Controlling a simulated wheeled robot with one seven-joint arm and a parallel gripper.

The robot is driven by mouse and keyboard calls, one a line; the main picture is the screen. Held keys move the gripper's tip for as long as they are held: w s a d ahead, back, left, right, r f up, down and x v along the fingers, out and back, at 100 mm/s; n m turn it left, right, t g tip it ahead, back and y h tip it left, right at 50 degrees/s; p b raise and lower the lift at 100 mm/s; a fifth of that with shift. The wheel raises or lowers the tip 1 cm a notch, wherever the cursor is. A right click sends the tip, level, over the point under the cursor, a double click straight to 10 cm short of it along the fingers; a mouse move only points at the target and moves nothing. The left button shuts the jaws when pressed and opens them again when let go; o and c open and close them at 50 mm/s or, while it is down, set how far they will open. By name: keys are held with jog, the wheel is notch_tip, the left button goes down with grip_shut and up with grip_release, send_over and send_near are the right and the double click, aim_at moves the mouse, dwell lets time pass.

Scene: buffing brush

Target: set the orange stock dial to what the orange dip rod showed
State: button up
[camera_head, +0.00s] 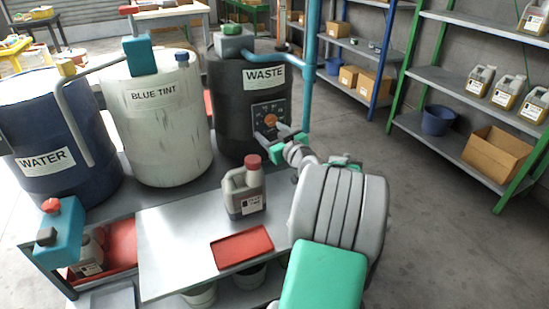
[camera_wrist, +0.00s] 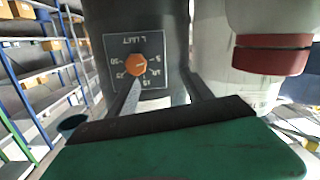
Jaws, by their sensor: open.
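The orange dial (camera_head: 270,119) sits on a dark plate on the front of the black WASTE drum (camera_head: 228,105). In the wrist view the dial (camera_wrist: 136,65) and its plate appear upside down. A pale mark on the knob seems to point to the right there, near what looks like a 5; the small numbers are hard to read. My gripper (camera_wrist: 163,80) is open and empty, its two fingers apart in front of the plate, one just below the dial in the wrist view. In the head view my gripper (camera_head: 271,135) is close to the plate. I cannot make out an orange dip rod.
A grey jug with a red cap (camera_head: 244,188) and a red tray (camera_head: 242,248) are on the bench (camera_head: 165,235) near my arm. WATER (camera_head: 45,135) and BLUE TINT (camera_head: 165,120) drums stand left. A teal pipe (camera_head: 310,70) rises beside the dial.

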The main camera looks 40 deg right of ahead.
aim_at(273, 123)
jog(key=s+d+f+h+b, duration=0.1)
jog(key=s+d+f, duration=0.1)
jog(key=d, duration=0.2)
jog(key=shift+m+t, duration=0.3)
jog(key=shift+t, duration=0.1)
jog(key=b+x, duration=0.1)
jog(key=x, duration=0.6)
jog(key=shift+w+d, duration=0.1)
jog(key=shift+w, duration=0.25)
grip_shut()
